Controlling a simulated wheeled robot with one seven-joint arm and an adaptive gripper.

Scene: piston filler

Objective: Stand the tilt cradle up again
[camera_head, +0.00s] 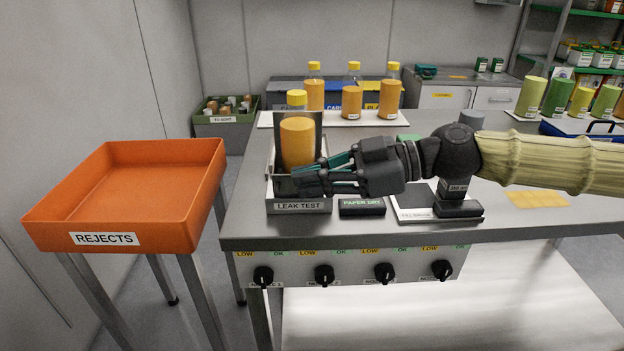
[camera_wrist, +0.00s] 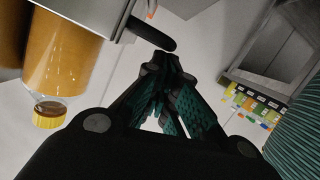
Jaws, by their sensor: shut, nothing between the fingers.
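The tilt cradle (camera_head: 318,124) is a grey metal holder in the tray marked LEAK TEST (camera_head: 299,207). Its back plate looks upright, and an orange-filled bottle with a yellow cap (camera_head: 297,142) stands in it. The bottle also shows at the left of the wrist view (camera_wrist: 62,62), beside the cradle's metal edge (camera_wrist: 112,16). A dark rounded bar (camera_wrist: 152,35) sticks out from that edge, just beyond my fingertips. My gripper (camera_head: 302,180) is shut and empty, in front of the bottle's lower part, and hides part of the cradle. Whether it touches the bar I cannot tell.
An orange REJECTS bin (camera_head: 130,190) stands to the left. A dark block marked PAPER DRY (camera_head: 362,207) and a plate (camera_head: 415,216) lie below my arm. Several bottles (camera_head: 390,95) stand behind on a white strip. Knobs (camera_head: 324,274) line the bench front.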

